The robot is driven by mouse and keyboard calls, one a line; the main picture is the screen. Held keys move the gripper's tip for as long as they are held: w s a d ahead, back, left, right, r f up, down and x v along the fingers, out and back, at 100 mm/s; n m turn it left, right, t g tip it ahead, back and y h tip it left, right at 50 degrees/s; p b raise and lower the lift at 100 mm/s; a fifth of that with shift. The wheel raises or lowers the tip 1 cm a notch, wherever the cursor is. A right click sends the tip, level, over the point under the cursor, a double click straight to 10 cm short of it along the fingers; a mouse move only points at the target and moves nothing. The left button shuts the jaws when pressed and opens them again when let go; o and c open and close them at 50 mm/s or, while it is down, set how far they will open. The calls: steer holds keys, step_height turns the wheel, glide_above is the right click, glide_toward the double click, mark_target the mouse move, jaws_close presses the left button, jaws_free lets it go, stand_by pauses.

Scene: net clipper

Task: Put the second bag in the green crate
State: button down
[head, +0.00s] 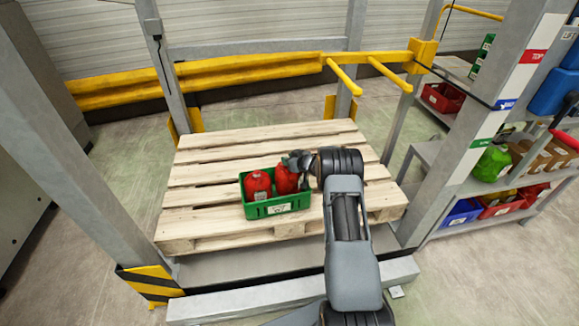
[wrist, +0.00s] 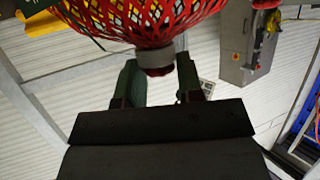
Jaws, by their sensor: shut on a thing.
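The green crate (head: 277,208) stands on the pallet near its front edge. One red net bag (head: 258,186) sits in its left part. A second red net bag (head: 286,181) is at its right part, within the crate's outline; whether it touches the bottom is hidden. My gripper (head: 301,161) reaches in from the right at the top of this second bag. In the wrist view, the bag's red net body (wrist: 150,18) fills the top, and its gathered neck with a grey collar is between the fingers of my gripper (wrist: 160,75), which is shut on it.
The wooden pallet (head: 220,165) has free boards behind and left of the crate. Yellow rails (head: 250,66) and grey posts frame it. At right, a shelf holds a green bag (head: 493,163) and blue (head: 461,213) and red bins.

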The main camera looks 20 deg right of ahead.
mark_target(288, 175)
steer(key=shift+f, duration=1.6)
steer(key=shift+f+b, duration=0.1)
steer(key=shift+b, duration=0.2)
steer(key=shift+f, duration=0.1)
steer(key=c, duration=0.8)
jaws_free()
steer(key=shift+o, duration=0.2)
